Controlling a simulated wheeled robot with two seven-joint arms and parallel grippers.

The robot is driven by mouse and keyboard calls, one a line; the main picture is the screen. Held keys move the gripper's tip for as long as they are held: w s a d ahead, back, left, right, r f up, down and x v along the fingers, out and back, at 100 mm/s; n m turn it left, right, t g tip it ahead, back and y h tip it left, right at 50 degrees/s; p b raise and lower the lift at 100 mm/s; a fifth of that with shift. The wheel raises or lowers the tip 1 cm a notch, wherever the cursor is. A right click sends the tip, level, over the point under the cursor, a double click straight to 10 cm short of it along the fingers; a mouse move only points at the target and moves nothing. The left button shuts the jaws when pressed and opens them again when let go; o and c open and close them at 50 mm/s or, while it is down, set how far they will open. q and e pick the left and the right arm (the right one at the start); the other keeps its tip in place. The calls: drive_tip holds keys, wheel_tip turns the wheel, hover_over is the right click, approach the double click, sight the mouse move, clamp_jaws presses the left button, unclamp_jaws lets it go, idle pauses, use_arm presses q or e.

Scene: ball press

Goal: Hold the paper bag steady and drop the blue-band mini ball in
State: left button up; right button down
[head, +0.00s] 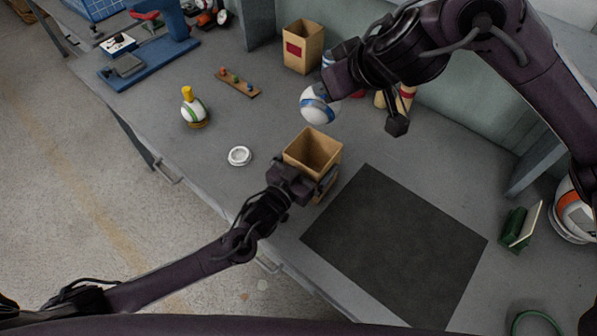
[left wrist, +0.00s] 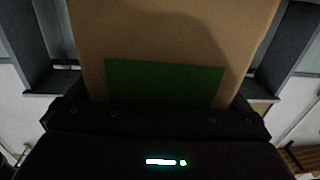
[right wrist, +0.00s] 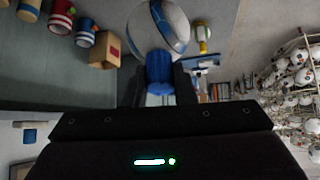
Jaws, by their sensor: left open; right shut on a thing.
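The open-topped paper bag (head: 312,150) stands near the table's front edge. My left gripper (head: 296,183) is open at its near side. In the left wrist view the bag's brown wall (left wrist: 175,35) with a green label (left wrist: 165,83) fills the space ahead, close to the jaws. The blue-band mini ball (head: 318,108), white with blue, is held up behind the bag, not over its mouth in the head view. My right gripper (head: 338,84) is shut on the ball's blue stem, seen in the right wrist view (right wrist: 158,68). The bag's inside bottom is hidden.
Another bag with a red label (head: 303,47) stands at the back. A green-band ball with a yellow stem (head: 195,110), a white ring (head: 239,156) and a peg strip (head: 237,82) lie left. A dark mat (head: 395,245) lies right of the bag, bare.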

use_arm(q)
drive_tip(key=shift+w+d, duration=0.4)
drive_tip(key=shift+w, duration=0.1)
drive_tip(key=c, duration=0.6)
use_arm(e)
wheel_tip(320, 180, down, 13)
idle(1.2)
drive_tip(key=c, duration=1.1)
unclamp_jaws()
drive_tip(key=v, duration=1.2)
